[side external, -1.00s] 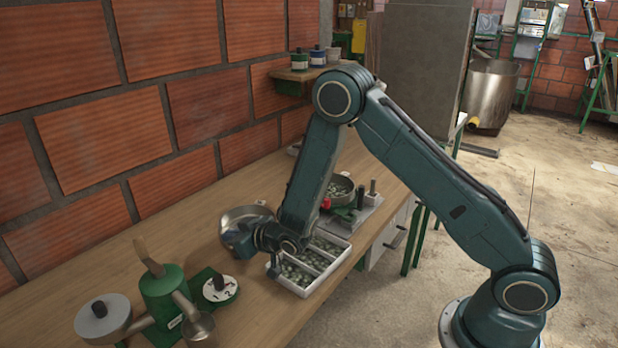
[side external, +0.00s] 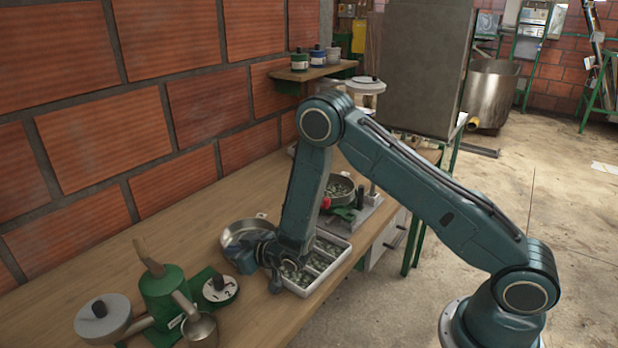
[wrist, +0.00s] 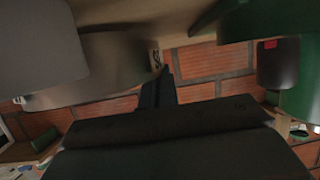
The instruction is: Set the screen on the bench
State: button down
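A round shallow metal pan (side external: 240,233), which may be the screen, sits at the bench (side external: 190,225) level beside my gripper. Its rim and inside show; its near side is hidden. My gripper (side external: 258,262) is low over the bench, against or just in front of that pan, at the left end of a white tray. I cannot tell whether it touches or grips the pan. In the wrist view a dark gripper part (wrist: 155,95) shows; the fingertips are not clear. A second round pan with green contents (side external: 340,187) stands farther back.
The white compartmented tray (side external: 340,262) holds green beans close by my gripper. A green hand-cranked machine (side external: 162,290), grey-lidded pot (side external: 100,318) and numbered dial (side external: 221,288) stand at front left. The brick wall (side external: 90,150) bounds the bench. Bare bench lies between pan and wall.

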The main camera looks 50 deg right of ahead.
jog(key=shift+f, duration=0.1)
jog(key=c, duration=1.7)
grip_release()
jog(key=shift+s+r, duration=0.25)
jog(key=shift+s, duration=0.15)
jog(key=shift+v, duration=3.3)
jog(key=shift+r, duration=0.1)
